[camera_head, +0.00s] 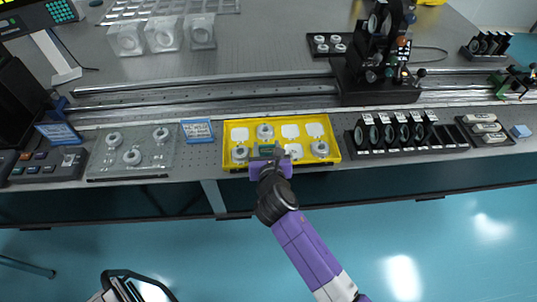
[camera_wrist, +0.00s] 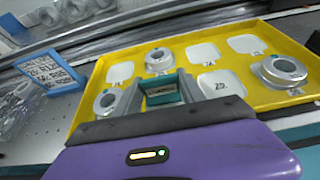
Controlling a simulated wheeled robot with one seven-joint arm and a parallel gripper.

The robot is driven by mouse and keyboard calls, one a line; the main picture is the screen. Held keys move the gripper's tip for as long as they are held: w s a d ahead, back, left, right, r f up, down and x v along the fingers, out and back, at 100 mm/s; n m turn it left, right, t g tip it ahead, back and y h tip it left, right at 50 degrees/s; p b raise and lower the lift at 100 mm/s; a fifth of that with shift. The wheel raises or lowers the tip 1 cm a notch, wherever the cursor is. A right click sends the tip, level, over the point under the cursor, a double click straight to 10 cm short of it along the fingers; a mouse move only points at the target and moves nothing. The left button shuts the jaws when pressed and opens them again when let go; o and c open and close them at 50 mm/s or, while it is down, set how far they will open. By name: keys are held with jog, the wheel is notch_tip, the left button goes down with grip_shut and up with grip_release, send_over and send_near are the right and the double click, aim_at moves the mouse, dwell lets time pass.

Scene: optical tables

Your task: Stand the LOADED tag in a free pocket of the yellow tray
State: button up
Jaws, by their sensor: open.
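The yellow tray (camera_head: 333,137) lies on the optical table with two rows of pockets; it fills the upper part of the wrist view (camera_wrist: 88,103). A small teal piece (camera_wrist: 164,97), by its look the LOADED tag, stands at the second pocket of the near row; its lettering cannot be read. In the head view the teal piece (camera_head: 266,149) shows just beyond my gripper (camera_head: 269,159). In the wrist view my gripper (camera_wrist: 161,85) is open, with one finger on each side of the teal piece. The piece's base is hidden.
Grey ring mounts (camera_wrist: 159,60) sit in three tray pockets. White pocket faces (camera_wrist: 203,53) show bare in the others. A blue-framed sign (camera_head: 197,130) stands left of the tray. A black rack of lenses (camera_head: 402,132) stands right. Metal rails (camera_head: 210,101) run behind.

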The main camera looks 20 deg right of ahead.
jog(key=v, duration=1.2)
jog(key=shift+p, duration=0.3)
jog(key=shift+r, duration=0.2)
jog(key=s+d+f+m+y, duration=0.1)
jog(key=s+f+m+y, duration=0.1)
jog(key=s+m, duration=0.5)
jog(key=s+d+f+m+y, duration=0.15)
jog(key=s+m, duration=0.35)
jog(key=s, duration=0.5)
jog(key=s+r+m+t, duration=0.1)
jog(key=s+r+m, duration=0.5)
jog(key=s+m, duration=0.2)
jog(key=s+d+r+m, duration=0.1)
jog(key=s+r+m, duration=0.5)
jog(key=m, duration=0.6)
jog(key=shift+s+r+t+y, duration=0.3)
jog(key=shift+s+t+y, duration=0.1)
jog(key=shift+s, duration=0.7)
